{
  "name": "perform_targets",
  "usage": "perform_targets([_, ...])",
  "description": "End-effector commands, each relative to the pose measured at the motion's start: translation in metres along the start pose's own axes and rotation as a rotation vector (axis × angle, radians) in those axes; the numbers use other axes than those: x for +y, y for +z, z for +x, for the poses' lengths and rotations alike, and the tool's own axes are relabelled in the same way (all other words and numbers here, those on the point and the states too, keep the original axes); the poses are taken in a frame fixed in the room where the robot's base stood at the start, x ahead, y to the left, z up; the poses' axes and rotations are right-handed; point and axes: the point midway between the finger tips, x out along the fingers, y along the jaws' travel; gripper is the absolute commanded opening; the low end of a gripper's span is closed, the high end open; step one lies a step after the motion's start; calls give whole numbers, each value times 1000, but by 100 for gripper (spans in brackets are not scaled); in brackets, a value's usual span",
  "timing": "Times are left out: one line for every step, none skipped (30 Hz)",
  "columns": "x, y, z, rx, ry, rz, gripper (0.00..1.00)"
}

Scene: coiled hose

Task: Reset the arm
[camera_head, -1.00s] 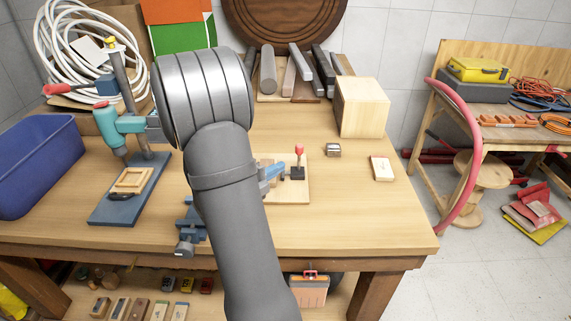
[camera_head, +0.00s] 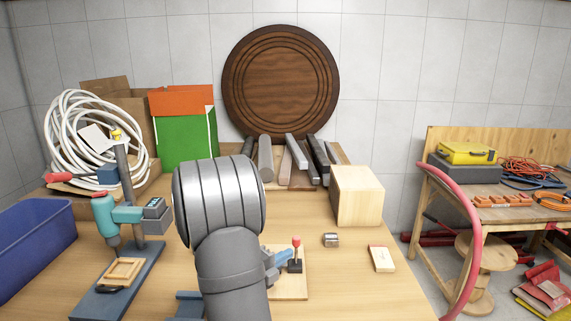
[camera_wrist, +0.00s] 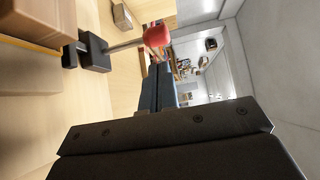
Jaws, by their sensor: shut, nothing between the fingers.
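My gripper (camera_wrist: 160,78) shows in the wrist view as two dark fingers pressed together, with nothing between them. Its dark body fills the lower part of that view. A red-knobbed lever (camera_head: 295,256) on a black base stands on a small wooden board (camera_head: 291,290), just right of my arm. Its red knob (camera_wrist: 157,35) shows close to the fingertips in the wrist view; I cannot tell whether they touch.
A teal drill press (camera_head: 107,218) and a blue bin (camera_head: 35,245) stand at the left. A coiled white hose (camera_head: 75,140) is behind them. A wooden block (camera_head: 356,196), small metal block (camera_head: 331,240) and pale tile (camera_head: 381,259) lie at the right. The front right table is clear.

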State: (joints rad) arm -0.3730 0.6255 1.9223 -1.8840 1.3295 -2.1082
Motion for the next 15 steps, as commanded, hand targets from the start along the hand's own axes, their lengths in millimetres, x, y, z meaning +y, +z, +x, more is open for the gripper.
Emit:
perform_targets([1, -4, 7, 4, 29, 24, 0])
perform_targets([3, -5, 11, 5, 47, 36, 0])
perform_targets([5, -7, 16, 6, 69, 52, 0])
perform_targets([6, -8, 19, 7, 86, 65, 0])
perform_targets([8, -9, 22, 7, 103, 78, 0])
perform_targets([10, -11, 27, 8, 125, 95, 0])
perform_targets([12, -12, 30, 8, 141, 107, 0])
perform_targets([13, -14, 33, 8, 156, 120, 0])
perform_targets([14, -15, 38, 9, 178, 138, 0])
perform_targets([16, -16, 41, 9, 194, 152, 0])
perform_targets([17, -18, 44, 9, 209, 166, 0])
perform_targets([18, -20, 48, 10, 230, 183, 0])
perform_targets([20, -21, 50, 10, 246, 197, 0])
perform_targets([21, -22, 53, 10, 261, 212, 0])
perform_targets([22, -24, 57, 11, 282, 231, 0])
